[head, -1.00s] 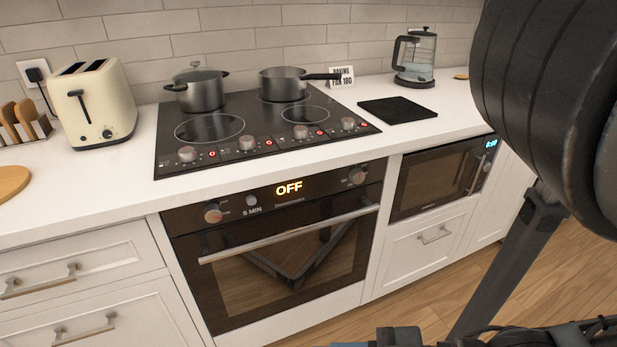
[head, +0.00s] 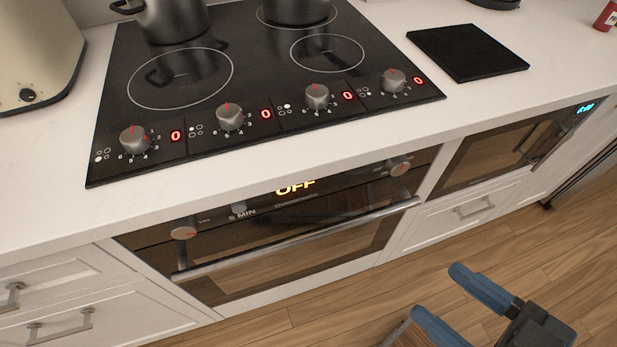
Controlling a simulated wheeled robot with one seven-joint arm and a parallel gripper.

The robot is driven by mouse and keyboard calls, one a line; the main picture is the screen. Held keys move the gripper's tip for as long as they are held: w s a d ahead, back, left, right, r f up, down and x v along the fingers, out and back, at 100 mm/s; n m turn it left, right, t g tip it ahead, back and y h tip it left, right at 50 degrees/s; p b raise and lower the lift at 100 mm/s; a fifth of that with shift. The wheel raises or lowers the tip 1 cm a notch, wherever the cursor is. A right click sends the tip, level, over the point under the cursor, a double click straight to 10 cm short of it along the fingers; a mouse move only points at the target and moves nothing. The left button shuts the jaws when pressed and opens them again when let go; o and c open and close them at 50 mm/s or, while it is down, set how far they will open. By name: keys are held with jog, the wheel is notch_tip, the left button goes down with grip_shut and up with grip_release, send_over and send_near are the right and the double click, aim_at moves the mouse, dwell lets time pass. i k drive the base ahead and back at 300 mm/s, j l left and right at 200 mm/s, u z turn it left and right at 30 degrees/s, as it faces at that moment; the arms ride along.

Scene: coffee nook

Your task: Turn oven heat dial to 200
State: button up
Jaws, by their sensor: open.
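The black built-in oven (head: 290,235) is below the counter, its door shut, with a long silver handle (head: 300,238). Its control strip has a round silver knob with a red mark at the left (head: 184,233) and another silver knob at the right (head: 400,168). The labels are too small to tell which is the heat dial. The lit display (head: 296,187) between them reads OFF, with "5 MIN" to its left. My gripper (head: 437,292), with blue fingers, is open and empty over the floor at lower right, apart from the oven.
A black cooktop (head: 265,90) with several knobs and red zeros is above the oven, with pots at its back. A black mat (head: 468,52) lies on the counter. A microwave (head: 500,152) is right of the oven. The floor (head: 330,312) in front is clear.

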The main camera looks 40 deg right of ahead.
aim_at(396, 166)
jog(key=k+l+u, duration=0.15)
jog(key=l+u, duration=0.15)
jog(key=u, duration=0.2)
jog(key=k+l+u, duration=0.2)
jog(key=u, duration=0.3)
